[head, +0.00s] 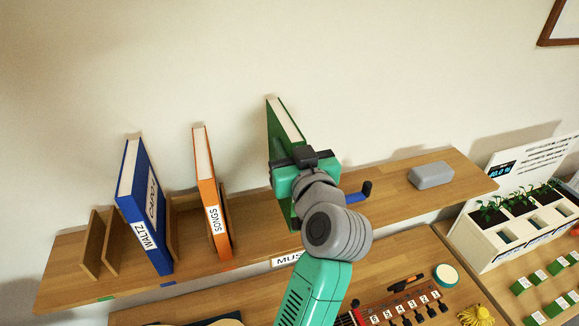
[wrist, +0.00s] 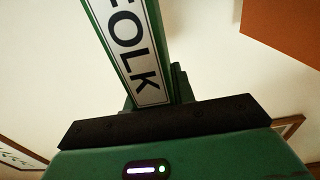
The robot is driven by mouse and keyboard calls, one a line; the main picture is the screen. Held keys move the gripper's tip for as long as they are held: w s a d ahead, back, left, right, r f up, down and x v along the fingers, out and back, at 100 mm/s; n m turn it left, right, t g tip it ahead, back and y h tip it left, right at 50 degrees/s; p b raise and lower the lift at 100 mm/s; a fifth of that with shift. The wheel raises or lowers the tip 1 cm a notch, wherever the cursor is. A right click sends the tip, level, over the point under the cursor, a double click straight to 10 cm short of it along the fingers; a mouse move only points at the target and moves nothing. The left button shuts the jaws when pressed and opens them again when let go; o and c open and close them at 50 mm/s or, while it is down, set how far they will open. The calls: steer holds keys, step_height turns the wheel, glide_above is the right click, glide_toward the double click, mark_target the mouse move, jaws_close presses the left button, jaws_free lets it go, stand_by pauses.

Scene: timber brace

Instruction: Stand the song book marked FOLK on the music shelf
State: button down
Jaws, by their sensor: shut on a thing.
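The green song book marked FOLK (head: 284,122) is upright above the wooden music shelf (head: 398,186). My gripper (head: 301,158) is shut on it; the wrist view shows the white FOLK label on its spine (wrist: 128,50) rising from between the jaws. My gripper and arm hide the book's lower part in the head view, so I cannot tell whether it touches the shelf. The blue WALTZ book (head: 146,205) and the orange SONGS book (head: 211,195) stand on the shelf to the left, beside wooden dividers (head: 98,243).
A grey case (head: 431,175) lies at the shelf's right end, with a blue-handled object (head: 357,193) left of it. A white planter (head: 515,225) stands at the right. Below the shelf are a guitar headstock (head: 405,308) and a round tin (head: 446,275).

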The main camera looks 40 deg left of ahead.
steer(key=shift+f, duration=1.9)
steer(key=c, duration=1.2)
jaws_free()
steer(key=shift+o, duration=0.2)
steer(key=b+v, duration=0.2)
steer(key=v, duration=1)
steer(key=shift+r, duration=0.1)
